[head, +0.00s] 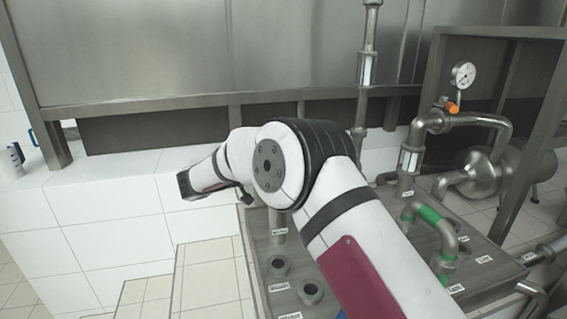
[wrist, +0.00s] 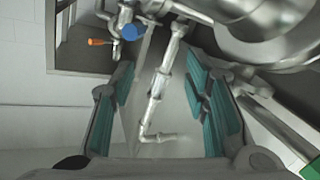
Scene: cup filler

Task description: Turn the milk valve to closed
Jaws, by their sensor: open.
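A small valve with an orange handle (head: 453,107) sits on the steel pipework below a round gauge at the right of the head view. In the wrist view an orange handle (wrist: 98,42) shows at the upper left, beside a round blue part (wrist: 131,32). I cannot tell which of these is the milk valve, as no readable label shows. My gripper (wrist: 162,88) is open and empty, its teal-padded fingers wide apart. The handle and the blue part appear beyond the fingertips, not between the pads. In the head view my arm hides part of the pipework.
A pressure gauge (head: 463,74) stands above the pipes. A bent pipe with a green band (head: 431,215) rises from the labelled steel panel. A steel tank (head: 476,172) lies behind, near an upright steel frame. A thin angled pipe (wrist: 158,88) shows between my fingers, farther off.

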